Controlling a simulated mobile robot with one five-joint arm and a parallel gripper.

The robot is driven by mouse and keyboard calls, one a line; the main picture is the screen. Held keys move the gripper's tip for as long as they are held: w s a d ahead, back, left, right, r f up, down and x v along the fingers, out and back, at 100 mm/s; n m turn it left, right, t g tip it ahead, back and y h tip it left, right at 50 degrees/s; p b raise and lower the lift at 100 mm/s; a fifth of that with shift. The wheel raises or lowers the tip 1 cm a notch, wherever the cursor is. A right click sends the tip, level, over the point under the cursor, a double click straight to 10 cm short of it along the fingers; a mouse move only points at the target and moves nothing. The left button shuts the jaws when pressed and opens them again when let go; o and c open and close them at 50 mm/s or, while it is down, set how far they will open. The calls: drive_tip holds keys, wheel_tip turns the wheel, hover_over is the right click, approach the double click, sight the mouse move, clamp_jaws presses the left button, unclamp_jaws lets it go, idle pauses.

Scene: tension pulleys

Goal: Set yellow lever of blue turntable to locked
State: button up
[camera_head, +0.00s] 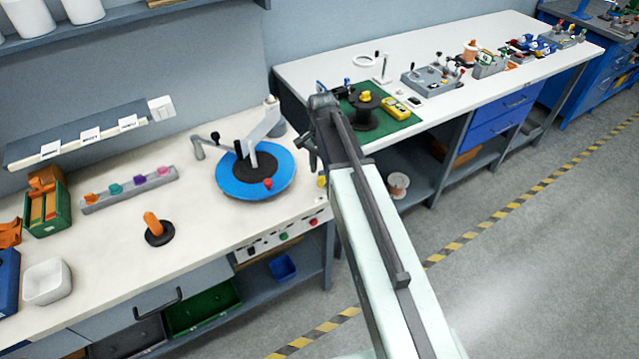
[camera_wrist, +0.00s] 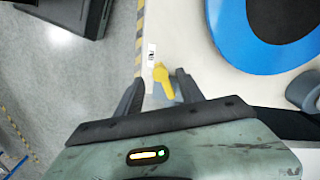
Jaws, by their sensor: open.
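The blue turntable (camera_head: 228,184) with a dark centre lies on the white bench, left of my arm in the head view. It also shows at the upper right of the wrist view (camera_wrist: 237,38). The yellow lever (camera_wrist: 162,77) stands at the bench edge beside the turntable, next to a small white label (camera_wrist: 151,54). In the head view the lever (camera_head: 321,181) is a small yellow spot close to my arm. My gripper (camera_wrist: 158,83) is open, with the lever between its two dark fingers. I cannot tell whether the fingers touch it.
A grey crank arm (camera_head: 205,141) and a pale upright arm (camera_head: 265,122) stand at the turntable. A red knob (camera_head: 268,183) sits on its disc. An orange-handled tool (camera_head: 154,227) stands to the left. A second bench (camera_head: 440,115) with a green mat lies behind my arm.

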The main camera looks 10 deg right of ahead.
sight(321, 178)
wheel_tip(321, 178, down, 3)
drive_tip(key=shift+f+b, duration=0.1)
drive_tip(key=shift+b, duration=0.8)
clamp_jaws()
idle(0.5)
drive_tip(key=shift+a, duration=0.2)
drive_tip(key=shift+s, duration=0.1)
